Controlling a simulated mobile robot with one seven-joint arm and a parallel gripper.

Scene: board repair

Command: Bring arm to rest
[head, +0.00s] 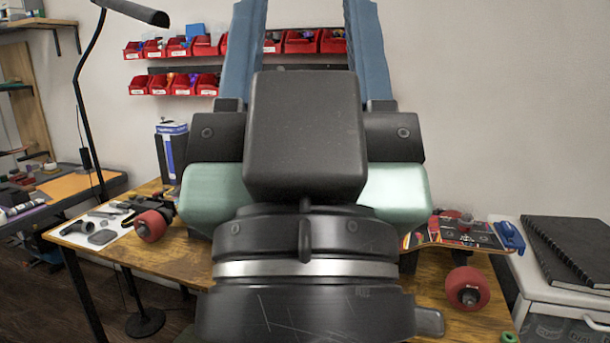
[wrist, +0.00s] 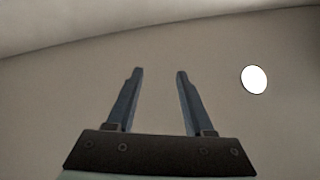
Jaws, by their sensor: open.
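My gripper (wrist: 159,72) shows in the wrist view with its two blue-grey fingers apart and nothing between them. Behind it there is only a plain pale surface with a bright round light. In the head view my gripper and wrist rise large and close in the middle, with the fingers pointing up and their tips cut off by the top edge. My arm hides much of the wooden table (head: 150,258) and the middle of a skateboard (head: 455,233) on it. A red wheel (head: 467,288) shows at the right and another (head: 150,226) at the left.
Red parts bins (head: 150,50) hang on the back wall. A floor lamp (head: 85,100) stands at the left. A blue-and-white can (head: 172,150) stands at the back of the table. Tools (head: 100,214) lie at its left end. Black notebooks (head: 565,245) lie on a white cabinet at the right.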

